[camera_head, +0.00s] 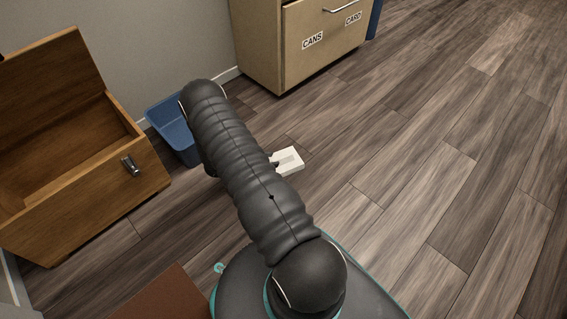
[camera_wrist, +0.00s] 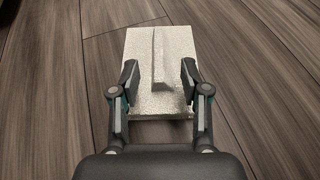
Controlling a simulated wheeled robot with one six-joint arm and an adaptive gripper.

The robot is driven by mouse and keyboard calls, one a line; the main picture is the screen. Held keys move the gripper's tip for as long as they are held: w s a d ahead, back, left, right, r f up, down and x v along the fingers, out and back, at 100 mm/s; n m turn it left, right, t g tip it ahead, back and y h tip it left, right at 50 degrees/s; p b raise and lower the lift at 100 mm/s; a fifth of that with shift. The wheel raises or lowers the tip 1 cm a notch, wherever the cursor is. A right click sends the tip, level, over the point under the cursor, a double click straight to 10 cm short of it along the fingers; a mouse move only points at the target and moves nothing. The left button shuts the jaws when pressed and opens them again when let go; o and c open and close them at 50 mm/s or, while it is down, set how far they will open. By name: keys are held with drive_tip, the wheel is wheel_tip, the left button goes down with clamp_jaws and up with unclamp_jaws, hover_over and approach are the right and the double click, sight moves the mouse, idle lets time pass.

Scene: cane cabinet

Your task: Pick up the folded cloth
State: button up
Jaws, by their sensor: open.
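The folded cloth (camera_wrist: 135,44) is a pale, off-white rectangle with a raised ridge along its middle. It lies on the wood floor, and in the head view the cloth (camera_head: 291,161) shows just right of my arm. My gripper (camera_wrist: 159,72) is open, with one finger on each side of the ridge in the wrist view. The fingers appear over the cloth; I cannot tell whether they touch it.
A blue bin (camera_head: 172,131) stands behind my arm, partly hidden. An open wooden chest (camera_head: 90,195) is at the left. A cabinet (camera_head: 285,40) with a drawer labelled CANS and CARD stands at the back. A brown surface (camera_head: 165,297) is at the lower left. The floor at right is clear.

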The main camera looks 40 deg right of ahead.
sight(283, 157)
drive_tip(key=x, duration=0.4)
drive_tip(key=shift+r, duration=0.1)
clamp_jaws()
drive_tip(key=shift+r, duration=0.1)
drive_tip(key=shift+w+r, duration=0.1)
drive_tip(key=shift+r, duration=0.4)
drive_tip(key=r, duration=0.2)
drive_tip(key=s+r+p, duration=0.1)
drive_tip(key=r, duration=0.1)
drive_tip(key=shift+s+a, duration=0.1)
drive_tip(key=s+a+r, duration=0.1)
drive_tip(key=s+r, duration=0.2)
drive_tip(key=s, duration=0.2)
drive_tip(key=s+r+p, duration=0.1)
drive_tip(key=s+r, duration=0.2)
drive_tip(key=s, duration=0.2)
drive_tip(key=shift+s+a, duration=0.2)
drive_tip(key=shift+a, duration=0.2)
